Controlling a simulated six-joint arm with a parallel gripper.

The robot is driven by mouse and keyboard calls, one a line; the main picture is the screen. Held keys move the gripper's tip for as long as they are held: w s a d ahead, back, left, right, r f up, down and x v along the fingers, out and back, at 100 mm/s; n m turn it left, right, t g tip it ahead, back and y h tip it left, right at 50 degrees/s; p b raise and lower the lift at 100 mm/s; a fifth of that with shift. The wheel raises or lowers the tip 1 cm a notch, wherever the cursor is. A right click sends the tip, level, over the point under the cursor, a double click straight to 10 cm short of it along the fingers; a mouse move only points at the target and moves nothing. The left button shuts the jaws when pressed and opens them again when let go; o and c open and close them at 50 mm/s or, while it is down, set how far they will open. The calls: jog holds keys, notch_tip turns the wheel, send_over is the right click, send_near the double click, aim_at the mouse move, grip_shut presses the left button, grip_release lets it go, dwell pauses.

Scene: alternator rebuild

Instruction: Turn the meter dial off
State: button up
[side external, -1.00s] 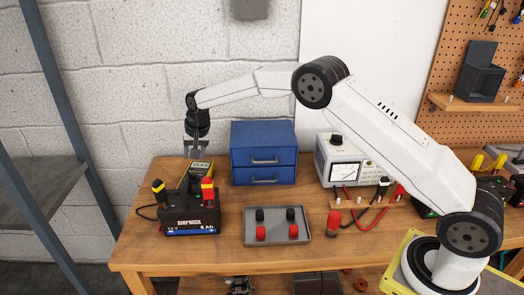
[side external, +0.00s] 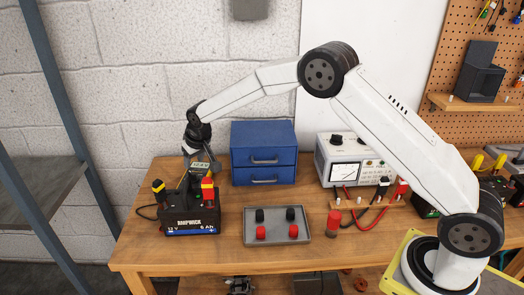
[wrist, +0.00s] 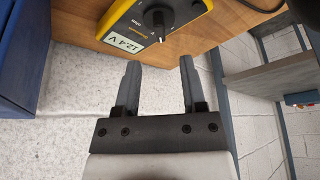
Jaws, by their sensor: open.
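The yellow meter (wrist: 130,28) lies at the top of the wrist view, with its display (wrist: 122,44) reading 12.4 V. Its black dial (wrist: 158,20) is beside the display, and its setting is too small to tell. In the side view the meter's display (side external: 201,166) shows behind the battery, and the dial is hard to make out. My gripper (wrist: 160,66) is open and empty. Its fingertips point toward the meter and are apart from the dial. In the side view my gripper (side external: 198,156) is at the meter, partly overlapping it.
A black battery (side external: 190,224) with red and black terminals stands in front of the meter. A blue drawer cabinet (side external: 264,154) is to the right. A grey tray (side external: 277,241) holds red and black caps. A power supply (side external: 346,160) stands farther right.

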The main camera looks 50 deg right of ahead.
aim_at(192, 173)
jog(key=shift+x, duration=3.2)
grip_shut()
